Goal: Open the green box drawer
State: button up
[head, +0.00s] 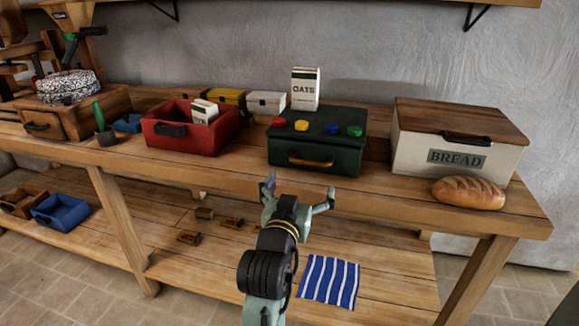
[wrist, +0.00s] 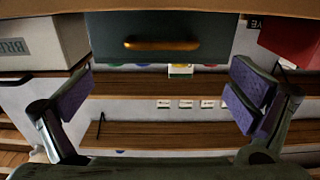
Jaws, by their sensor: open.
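The dark green box (head: 340,155) stands on the workbench in the head view, with red, yellow, blue and green knobs on top. Its front carries a brass bar handle (head: 311,162), and the drawer front looks flush. In the wrist view, which is upside down, the green front (wrist: 215,40) fills the top centre with the handle (wrist: 161,45) across it. My gripper (head: 299,189) is open and empty in front of the bench, below and short of the handle. In the wrist view its purple-padded fingers (wrist: 163,97) are spread wide, apart from the handle.
An open red drawer box (head: 178,140) stands left of the green box; a bread box (head: 440,155) and loaf (head: 468,193) are to its right. An oats carton (head: 305,90) stands on or just behind the green box. A striped cloth (head: 330,281) lies on the lower shelf.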

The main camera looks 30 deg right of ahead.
aim_at(310, 163)
jog(key=p+x, duration=0.2)
jog(key=x, duration=0.8)
jog(key=shift+w+d, duration=0.2)
jog(key=shift+w, duration=0.05)
jog(key=c, duration=1.4)
